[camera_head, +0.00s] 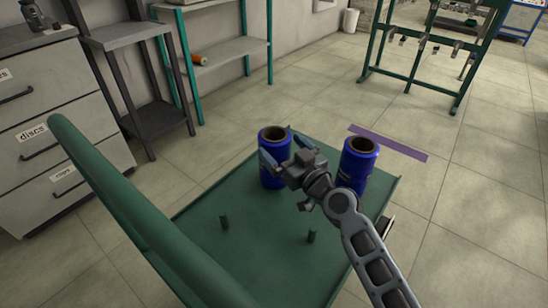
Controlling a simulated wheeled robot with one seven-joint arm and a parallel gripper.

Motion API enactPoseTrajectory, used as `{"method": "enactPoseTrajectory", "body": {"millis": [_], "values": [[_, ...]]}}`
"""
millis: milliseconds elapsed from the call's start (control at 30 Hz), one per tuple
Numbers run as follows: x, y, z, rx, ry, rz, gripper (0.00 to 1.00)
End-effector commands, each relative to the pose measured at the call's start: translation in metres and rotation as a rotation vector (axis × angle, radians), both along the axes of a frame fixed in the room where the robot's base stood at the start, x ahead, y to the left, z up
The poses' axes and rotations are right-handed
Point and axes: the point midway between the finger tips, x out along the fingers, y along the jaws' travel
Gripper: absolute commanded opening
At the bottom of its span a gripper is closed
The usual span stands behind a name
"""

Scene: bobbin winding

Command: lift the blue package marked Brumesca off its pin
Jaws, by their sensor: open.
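Two blue packages with dark, hollow tops stand upright on a green cart (235,262). The left blue package (273,180) is at the cart's far edge, and the right blue package (355,165) is at its right side. No Brumesca marking is readable on either one from here. My gripper (285,152) is open at the left package, with one finger at its front left and the other near its right side. I cannot tell whether the fingers touch it. Any pins under the packages are hidden; two bare green pins, a left pin (224,222) and a right pin (311,236), stand nearer.
A sloping green panel (130,205) rises along the cart's left side. Grey drawers (58,125) and a green-framed shelf (225,52) with an orange spool (199,59) stand to the left. A green rack (425,55) is behind. A purple strip (388,142) lies on open floor.

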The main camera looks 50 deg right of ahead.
Motion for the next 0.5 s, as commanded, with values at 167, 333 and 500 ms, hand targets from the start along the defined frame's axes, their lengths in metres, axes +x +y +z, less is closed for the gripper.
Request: {"method": "enactPoseTrajectory", "body": {"millis": [167, 333, 500], "values": [[0.025, -0.01, -0.001, 0.002, -0.002, -0.001, 1.0], [0.041, -0.014, -0.002, 0.001, -0.001, 0.001, 1.0], [0.044, -0.015, -0.003, 0.001, 0.0, 0.001, 1.0]]}}
